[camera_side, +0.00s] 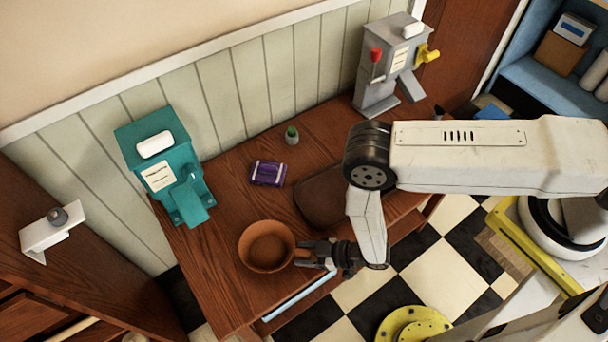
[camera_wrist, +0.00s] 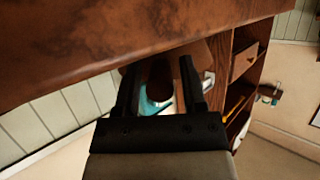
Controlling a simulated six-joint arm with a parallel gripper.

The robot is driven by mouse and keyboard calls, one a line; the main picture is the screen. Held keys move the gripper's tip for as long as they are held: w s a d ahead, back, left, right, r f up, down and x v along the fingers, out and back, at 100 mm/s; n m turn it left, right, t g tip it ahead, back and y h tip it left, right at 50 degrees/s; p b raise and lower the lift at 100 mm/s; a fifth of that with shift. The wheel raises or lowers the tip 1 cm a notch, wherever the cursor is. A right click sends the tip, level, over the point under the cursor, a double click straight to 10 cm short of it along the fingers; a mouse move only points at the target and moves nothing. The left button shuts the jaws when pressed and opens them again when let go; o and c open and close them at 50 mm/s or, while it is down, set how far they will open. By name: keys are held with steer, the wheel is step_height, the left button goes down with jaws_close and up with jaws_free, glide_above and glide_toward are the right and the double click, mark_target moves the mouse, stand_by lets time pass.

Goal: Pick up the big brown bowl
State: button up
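The big brown bowl (camera_side: 267,246) stands upright and empty near the front edge of the wooden table, in the side view. My gripper (camera_side: 300,253) is at the bowl's right side, low by the table edge, with its fingertips at or very near the bowl's wall. In the wrist view, the two black fingers of my gripper (camera_wrist: 160,63) are spread apart. A dark brown shape, likely part of the bowl (camera_wrist: 160,78), shows between them. Whether the fingers touch the bowl cannot be told.
The wooden table (camera_side: 225,215) also bears a teal dispenser (camera_side: 160,170) at left, a purple box (camera_side: 268,173), a small green-topped jar (camera_side: 291,135) and a grey machine (camera_side: 388,65) at the back. A dark brown flat item (camera_side: 325,203) lies right of the bowl.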

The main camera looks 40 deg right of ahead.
jaws_close()
steer(key=shift+r, duration=0.2)
steer(key=shift+r, duration=0.8)
steer(key=s+d+r, duration=0.8)
steer(key=s+r, duration=0.3)
steer(key=shift+s, duration=0.3)
